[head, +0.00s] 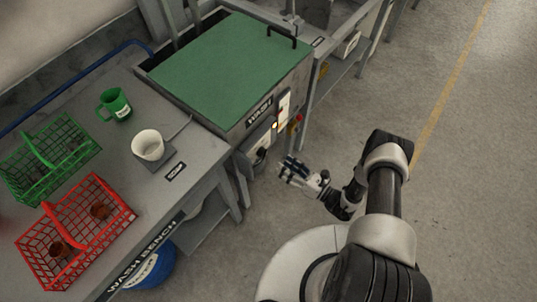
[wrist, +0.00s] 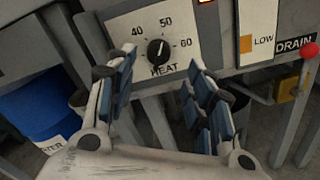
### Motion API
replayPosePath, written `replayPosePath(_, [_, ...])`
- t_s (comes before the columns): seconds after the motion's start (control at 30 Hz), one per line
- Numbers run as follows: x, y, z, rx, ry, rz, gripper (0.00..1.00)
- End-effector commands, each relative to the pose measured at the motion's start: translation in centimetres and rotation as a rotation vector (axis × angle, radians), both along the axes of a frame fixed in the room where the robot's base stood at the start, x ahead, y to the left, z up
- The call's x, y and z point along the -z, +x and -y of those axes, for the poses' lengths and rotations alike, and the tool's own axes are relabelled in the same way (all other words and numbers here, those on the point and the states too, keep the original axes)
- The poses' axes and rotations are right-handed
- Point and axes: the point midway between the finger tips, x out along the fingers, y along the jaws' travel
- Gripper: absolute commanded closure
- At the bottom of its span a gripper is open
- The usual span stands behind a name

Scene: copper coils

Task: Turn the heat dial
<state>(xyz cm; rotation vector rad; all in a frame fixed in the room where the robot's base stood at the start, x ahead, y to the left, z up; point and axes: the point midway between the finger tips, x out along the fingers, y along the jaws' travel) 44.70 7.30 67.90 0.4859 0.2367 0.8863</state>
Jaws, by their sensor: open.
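The heat dial (wrist: 158,50) is a round black knob with a white pointer mark on a pale panel (wrist: 118,27) labelled HEAT, with the numbers 40, 50 and 60 around it. In the wrist view it is above and between my open fingers. My gripper (wrist: 155,88) is open and empty, with blue pads on both fingers. In the head view my gripper (head: 287,166) is to the right of the dark dial (head: 261,154) on the front of the wash unit, apart from it. The pointer's exact reading is too small to tell.
The wash unit has a green lid (head: 225,68). A LOW indicator (wrist: 258,40) and a red DRAIN knob (wrist: 309,50) are right of the dial. A wash bench with a red basket (head: 120,206), green basket (head: 88,127) and mugs stands left. The floor at right is clear.

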Motion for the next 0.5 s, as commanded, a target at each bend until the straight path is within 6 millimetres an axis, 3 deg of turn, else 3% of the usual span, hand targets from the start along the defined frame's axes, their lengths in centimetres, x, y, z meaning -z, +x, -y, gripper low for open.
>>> replayPosePath(0.2, [0.1, 2.8, -3.9, -0.007, 0.0, 0.001, 0.52])
replayPosePath(0.5, [0.1, 5.1, -6.7, -0.002, 0.001, -0.001, 0.52])
